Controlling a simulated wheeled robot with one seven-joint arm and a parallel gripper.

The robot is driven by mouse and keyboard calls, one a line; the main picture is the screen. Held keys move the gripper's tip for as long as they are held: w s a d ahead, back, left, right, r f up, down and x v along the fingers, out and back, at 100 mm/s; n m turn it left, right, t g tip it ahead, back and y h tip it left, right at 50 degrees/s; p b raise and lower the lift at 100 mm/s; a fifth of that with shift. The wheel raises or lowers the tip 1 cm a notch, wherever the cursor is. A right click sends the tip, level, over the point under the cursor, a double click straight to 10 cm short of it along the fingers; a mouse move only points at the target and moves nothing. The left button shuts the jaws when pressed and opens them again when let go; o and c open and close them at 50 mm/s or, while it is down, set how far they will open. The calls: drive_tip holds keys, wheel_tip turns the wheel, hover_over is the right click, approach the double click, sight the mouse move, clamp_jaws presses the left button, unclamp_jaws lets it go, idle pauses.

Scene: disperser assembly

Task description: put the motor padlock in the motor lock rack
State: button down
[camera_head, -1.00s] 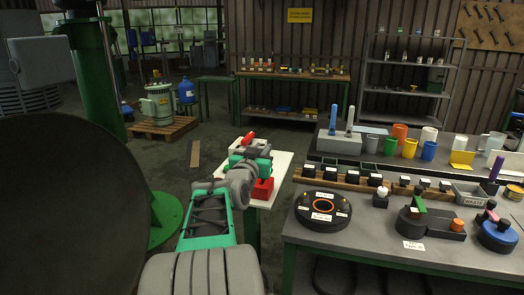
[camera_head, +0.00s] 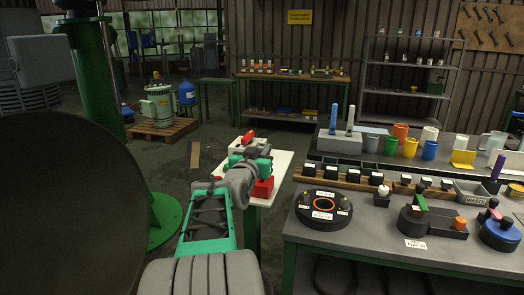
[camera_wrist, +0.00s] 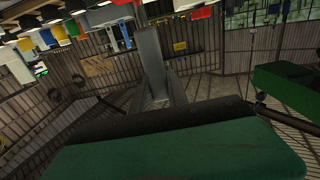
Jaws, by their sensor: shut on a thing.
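My arm reaches out over a small white-topped stand (camera_head: 283,172) left of the workbench. My gripper (camera_head: 251,149) is at its far end above the stand, mostly hidden by my own wrist. It is shut on what I take to be the motor padlock, a small red piece (camera_head: 248,136) showing just past the gripper. Its shape is too small to make out. A red block (camera_head: 263,188) sits on the stand, partly behind my arm. I cannot clearly tell which part is the motor lock rack. The wrist view shows green finger surfaces (camera_wrist: 180,148) and a grey post (camera_wrist: 151,62).
The workbench (camera_head: 375,235) at right holds a dark round disc (camera_head: 323,222), cups, dark blocks in a wooden rack and a blue-topped unit (camera_head: 499,233). A green motor (camera_head: 158,104) stands on a pallet behind. The floor left of the stand is mostly clear.

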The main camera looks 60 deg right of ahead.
drive_tip(key=shift+f+b, duration=1.85)
drive_tip(key=shift+b, duration=0.05)
drive_tip(key=c, duration=1.2)
unclamp_jaws()
drive_tip(key=shift+a, duration=0.1)
drive_tip(key=s+a, duration=0.1)
drive_tip(key=a, duration=0.6)
drive_tip(key=shift+a, duration=0.3)
drive_tip(key=shift+s, duration=0.1)
